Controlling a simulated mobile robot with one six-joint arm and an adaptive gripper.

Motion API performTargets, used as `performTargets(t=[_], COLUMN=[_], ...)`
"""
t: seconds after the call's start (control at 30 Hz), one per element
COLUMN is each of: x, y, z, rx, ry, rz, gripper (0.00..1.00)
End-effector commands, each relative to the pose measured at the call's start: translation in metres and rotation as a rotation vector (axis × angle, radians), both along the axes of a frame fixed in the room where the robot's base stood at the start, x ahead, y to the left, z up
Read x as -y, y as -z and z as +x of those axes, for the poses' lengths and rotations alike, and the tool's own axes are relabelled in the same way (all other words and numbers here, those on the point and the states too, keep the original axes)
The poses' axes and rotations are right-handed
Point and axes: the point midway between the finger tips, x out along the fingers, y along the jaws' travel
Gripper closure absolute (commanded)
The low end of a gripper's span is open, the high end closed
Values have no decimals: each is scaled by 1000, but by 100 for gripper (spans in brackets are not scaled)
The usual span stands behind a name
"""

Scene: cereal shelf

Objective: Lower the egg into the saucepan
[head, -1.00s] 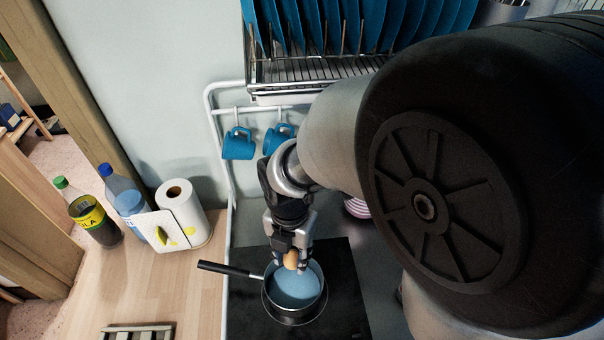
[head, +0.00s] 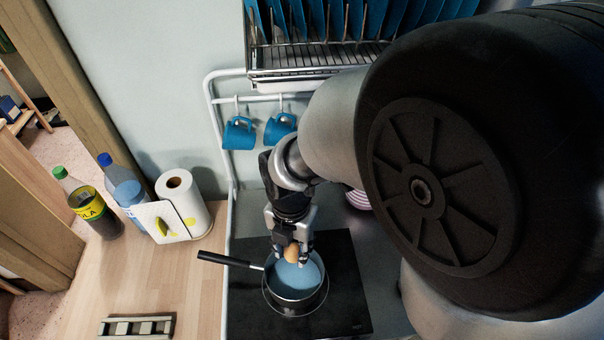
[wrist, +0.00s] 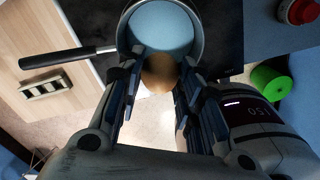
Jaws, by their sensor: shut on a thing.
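A brown egg (head: 291,252) is held between the fingers of my gripper (head: 291,258), which is shut on it. The egg also shows in the wrist view (wrist: 160,74), between the two fingertips. The saucepan (head: 297,304) stands on the black hob, with its dark handle pointing left. Pale blue liquid fills part of the pan (wrist: 162,28). In the head view the egg is over the back part of the pan's opening. Its exact height above the liquid is hard to tell.
The black hob (head: 345,290) lies under the pan. A paper towel roll (head: 183,205), two bottles and a slatted rack (head: 136,326) are on the wooden counter at left. Blue mugs (head: 239,133) hang behind my gripper, below a dish rack (head: 310,60). A green round thing (wrist: 271,82) shows in the wrist view.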

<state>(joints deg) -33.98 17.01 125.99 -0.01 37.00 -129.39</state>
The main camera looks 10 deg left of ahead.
Motion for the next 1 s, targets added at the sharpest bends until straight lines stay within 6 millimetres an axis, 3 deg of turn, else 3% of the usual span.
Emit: performTargets(t=[1.0], x=[0], y=[53], z=[0], rx=[0], ry=[0], rz=[0], gripper=[91])
